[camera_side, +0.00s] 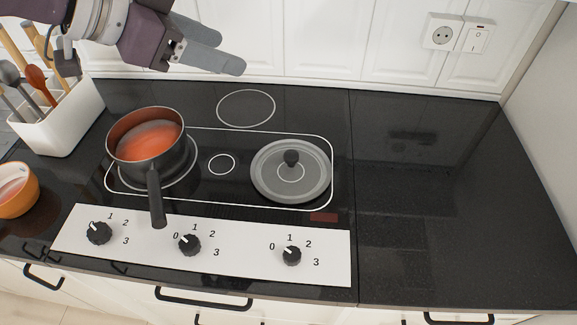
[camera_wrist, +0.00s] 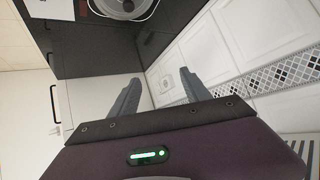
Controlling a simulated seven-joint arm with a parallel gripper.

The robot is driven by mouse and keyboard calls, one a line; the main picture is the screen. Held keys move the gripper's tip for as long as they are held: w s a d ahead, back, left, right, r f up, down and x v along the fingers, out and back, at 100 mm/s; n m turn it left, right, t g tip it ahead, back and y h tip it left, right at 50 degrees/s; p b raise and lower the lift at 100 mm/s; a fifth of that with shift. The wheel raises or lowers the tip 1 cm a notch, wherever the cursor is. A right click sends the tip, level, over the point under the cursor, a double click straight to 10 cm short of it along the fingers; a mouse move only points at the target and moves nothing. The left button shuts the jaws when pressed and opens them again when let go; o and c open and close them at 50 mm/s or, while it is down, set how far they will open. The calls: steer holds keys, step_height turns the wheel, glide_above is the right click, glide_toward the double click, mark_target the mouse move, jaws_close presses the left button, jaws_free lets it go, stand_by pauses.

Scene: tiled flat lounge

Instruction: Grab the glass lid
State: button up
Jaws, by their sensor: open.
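The glass lid (camera_side: 270,184) lies flat on the right part of the cooktop, with a dark knob (camera_side: 291,158) at its centre. In the wrist view part of the lid (camera_wrist: 124,13) shows at the top edge, cut off by the frame. My gripper (camera_side: 232,54) is at the upper middle of the side view, above the back of the counter and well apart from the lid. In the wrist view its two fingers (camera_wrist: 158,90) are spread, with nothing between them.
A white utensil holder (camera_side: 62,118) and an orange bowl (camera_side: 18,192) are at the left. The right counter (camera_side: 430,190) is clear. A wall socket (camera_side: 442,31) is behind.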

steer(key=w+d+r+h, duration=0.2)
steer(key=d+h, duration=0.1)
steer(key=d, duration=0.1)
glide_toward(290, 155)
steer(key=x, duration=0.3)
steer(key=shift+w+f, duration=0.2)
steer(key=x, duration=0.6)
steer(key=shift+d, duration=0.15)
steer(key=shift+w+d+f, duration=0.15)
steer(key=shift+w+d, duration=0.05)
steer(key=shift+d, duration=0.15)
jaws_close()
